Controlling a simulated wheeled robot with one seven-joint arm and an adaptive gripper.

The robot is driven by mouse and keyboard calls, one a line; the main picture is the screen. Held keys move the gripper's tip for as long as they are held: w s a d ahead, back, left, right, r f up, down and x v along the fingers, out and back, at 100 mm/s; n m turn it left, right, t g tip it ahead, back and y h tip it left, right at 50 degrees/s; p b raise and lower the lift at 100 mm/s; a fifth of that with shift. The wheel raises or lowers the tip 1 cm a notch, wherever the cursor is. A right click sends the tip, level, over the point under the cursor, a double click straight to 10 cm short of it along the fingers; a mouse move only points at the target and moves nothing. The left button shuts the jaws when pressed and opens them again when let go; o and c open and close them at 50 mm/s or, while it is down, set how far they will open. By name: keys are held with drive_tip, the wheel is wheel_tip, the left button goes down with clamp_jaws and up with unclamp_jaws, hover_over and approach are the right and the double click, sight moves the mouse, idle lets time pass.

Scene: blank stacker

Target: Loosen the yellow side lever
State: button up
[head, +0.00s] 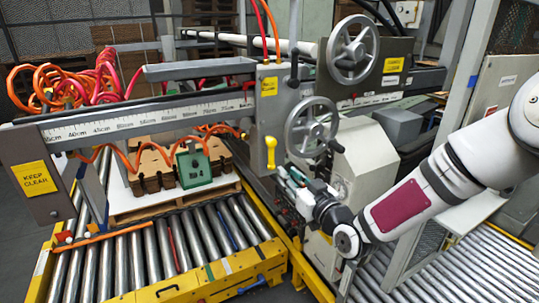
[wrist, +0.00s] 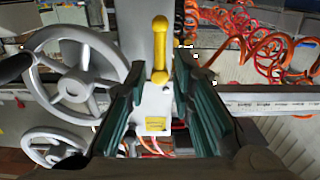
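The yellow side lever (head: 270,153) hangs on the grey carriage plate, beside the lower handwheel in the head view. In the wrist view the lever (wrist: 160,48) is upright in the upper middle, with its rounded knob at the top. My gripper (head: 287,183) is just below and to the right of the lever in the head view. In the wrist view my gripper (wrist: 158,85) is open, with green-padded fingers left and right of the lever's line. Nothing is held. The lever appears apart from both fingers; how deep it sits between them I cannot tell.
An upper handwheel (head: 353,50) and a lower handwheel (head: 311,127) stand close to the lever. A ruler beam (head: 140,119) runs left from the carriage. Orange hoses (head: 60,85) hang at the left. Blanks (head: 150,170) sit on a pallet above the roller conveyor (head: 150,255).

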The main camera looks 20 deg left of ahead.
sight(273, 160)
drive_tip(key=shift+b+x, duration=2)
drive_tip(key=shift+x, duration=2.7)
drive_tip(key=m, duration=0.1)
drive_tip(key=s+a+m, duration=0.1)
drive_tip(key=m, duration=0.1)
drive_tip(key=m+p, duration=0.1)
drive_tip(key=m, duration=0.1)
drive_tip(key=shift+s+a+r, duration=0.15)
drive_tip(key=shift+s+r, duration=0.1)
drive_tip(key=shift+s, duration=0.1)
wheel_tip(273, 160, up, 4)
drive_tip(key=s+a+m+p, duration=0.2)
drive_tip(key=m, duration=1)
drive_tip(key=p+v, duration=0.4)
drive_tip(key=v, duration=0.5)
drive_tip(key=shift+p, duration=0.4)
drive_tip(key=shift+s+n, duration=0.2)
drive_tip(key=shift+n, duration=0.1)
